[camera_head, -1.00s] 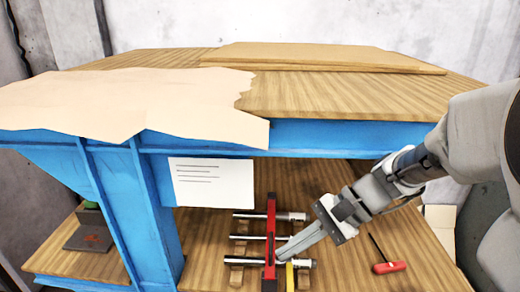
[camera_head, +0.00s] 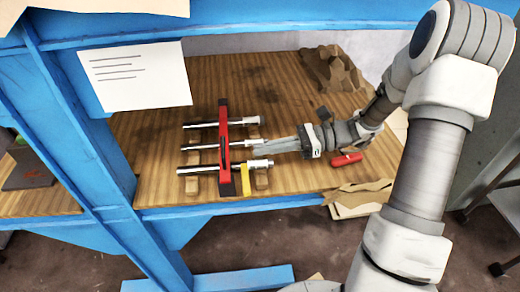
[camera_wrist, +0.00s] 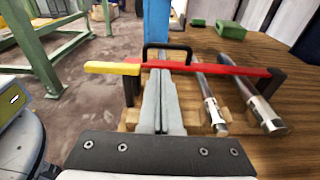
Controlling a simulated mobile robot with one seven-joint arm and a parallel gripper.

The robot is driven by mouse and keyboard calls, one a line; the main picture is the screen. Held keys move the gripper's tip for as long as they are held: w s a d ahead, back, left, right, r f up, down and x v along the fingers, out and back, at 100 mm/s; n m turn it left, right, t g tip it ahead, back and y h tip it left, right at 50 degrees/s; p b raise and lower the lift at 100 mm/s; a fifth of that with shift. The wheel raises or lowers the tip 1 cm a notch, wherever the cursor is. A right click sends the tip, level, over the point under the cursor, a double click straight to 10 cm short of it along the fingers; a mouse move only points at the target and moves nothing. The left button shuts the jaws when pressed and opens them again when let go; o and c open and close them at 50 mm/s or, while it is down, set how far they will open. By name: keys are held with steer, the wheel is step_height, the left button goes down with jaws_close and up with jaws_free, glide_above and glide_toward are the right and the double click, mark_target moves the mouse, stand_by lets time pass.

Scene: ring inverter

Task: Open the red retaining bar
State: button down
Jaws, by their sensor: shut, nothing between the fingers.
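The red retaining bar (camera_head: 224,150) lies across several metal rods on wooden blocks on the lower shelf of the blue bench. It has a yellow end (camera_head: 245,180) and dark end posts. In the wrist view the red bar (camera_wrist: 225,70) runs across the picture, with its yellow end (camera_wrist: 112,68) at left and a black handle (camera_wrist: 166,50) on it. My gripper (camera_head: 258,149) is shut and empty, with its fingers pointing at the bar from the right. In the wrist view its fingertips (camera_wrist: 160,75) are close to the bar near the handle; I cannot tell whether they touch.
A red-handled tool (camera_head: 346,160) lies right of the rods. Torn cardboard (camera_head: 335,68) is at the shelf's back, and more (camera_head: 360,198) is at the front right. A blue post (camera_head: 75,120) with a white sheet (camera_head: 134,76) stands at left. The upper bench deck overhangs the shelf.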

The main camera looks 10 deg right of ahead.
steer(key=a, duration=0.5)
steer(key=a+f+b, duration=0.1)
steer(key=a, duration=0.2)
steer(key=shift+w, duration=0.1)
steer(key=shift+d, duration=0.1)
